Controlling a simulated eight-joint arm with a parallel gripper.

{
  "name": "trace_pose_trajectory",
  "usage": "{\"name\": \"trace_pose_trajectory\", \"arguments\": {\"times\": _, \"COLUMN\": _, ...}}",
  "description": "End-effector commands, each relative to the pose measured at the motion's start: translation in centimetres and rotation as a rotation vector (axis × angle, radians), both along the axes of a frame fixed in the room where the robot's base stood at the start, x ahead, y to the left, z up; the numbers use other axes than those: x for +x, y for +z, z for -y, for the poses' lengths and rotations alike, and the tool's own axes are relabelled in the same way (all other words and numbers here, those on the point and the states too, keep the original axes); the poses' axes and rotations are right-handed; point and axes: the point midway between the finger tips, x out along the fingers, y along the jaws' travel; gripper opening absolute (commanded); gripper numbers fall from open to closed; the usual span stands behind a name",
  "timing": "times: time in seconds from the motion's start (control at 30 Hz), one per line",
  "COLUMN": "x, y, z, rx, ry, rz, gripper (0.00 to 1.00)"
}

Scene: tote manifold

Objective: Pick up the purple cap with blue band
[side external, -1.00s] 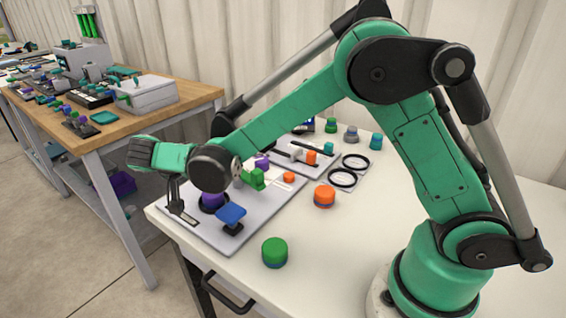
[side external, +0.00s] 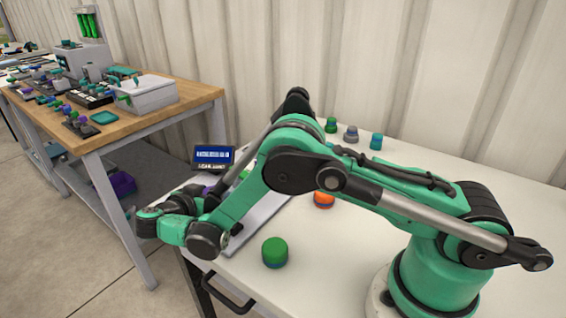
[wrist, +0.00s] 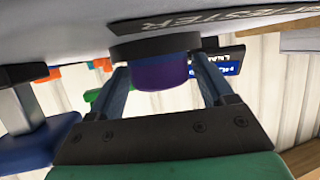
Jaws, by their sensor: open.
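The purple cap (wrist: 160,74) sits in a black ring on the grey tester panel (wrist: 70,35), which appears at the top of the wrist view. My gripper (wrist: 160,66) is open, with one finger on each side of the cap. Narrow gaps seem to show beside the cap, but I cannot tell if a finger touches it. In the side view my arm hides most of the panel (side external: 262,213) and the fingers; a small purple patch shows by my wrist.
A blue paddle (wrist: 35,145) on a stem stands close to my gripper. A green cap (side external: 275,252) and an orange cap (side external: 323,199) lie on the white table (side external: 330,265). Several caps stand at the back. A blue display (side external: 213,153) is behind my wrist.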

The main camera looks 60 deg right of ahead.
Motion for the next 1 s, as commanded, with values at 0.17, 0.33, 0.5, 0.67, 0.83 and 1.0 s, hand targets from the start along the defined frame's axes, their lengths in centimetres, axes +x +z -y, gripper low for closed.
{"name": "trace_pose_trajectory", "arguments": {"times": 0.17, "x": 0.0, "y": 0.0, "z": 0.1, "rx": 0.0, "ry": 0.0, "rz": 0.0, "gripper": 0.74}}
{"name": "trace_pose_trajectory", "arguments": {"times": 0.33, "x": 0.0, "y": 0.0, "z": 0.1, "rx": 0.0, "ry": 0.0, "rz": 0.0, "gripper": 0.4}}
{"name": "trace_pose_trajectory", "arguments": {"times": 0.5, "x": 0.0, "y": 0.0, "z": 0.1, "rx": 0.0, "ry": 0.0, "rz": 0.0, "gripper": 0.0}}
{"name": "trace_pose_trajectory", "arguments": {"times": 0.67, "x": 0.0, "y": 0.0, "z": 0.1, "rx": 0.0, "ry": 0.0, "rz": 0.0, "gripper": 0.0}}
{"name": "trace_pose_trajectory", "arguments": {"times": 0.83, "x": 0.0, "y": 0.6, "z": 0.1, "rx": 0.0, "ry": 0.0, "rz": 0.0, "gripper": 0.0}}
{"name": "trace_pose_trajectory", "arguments": {"times": 1.0, "x": 0.0, "y": 2.6, "z": 0.1, "rx": 0.0, "ry": 0.0, "rz": 0.0, "gripper": 0.0}}
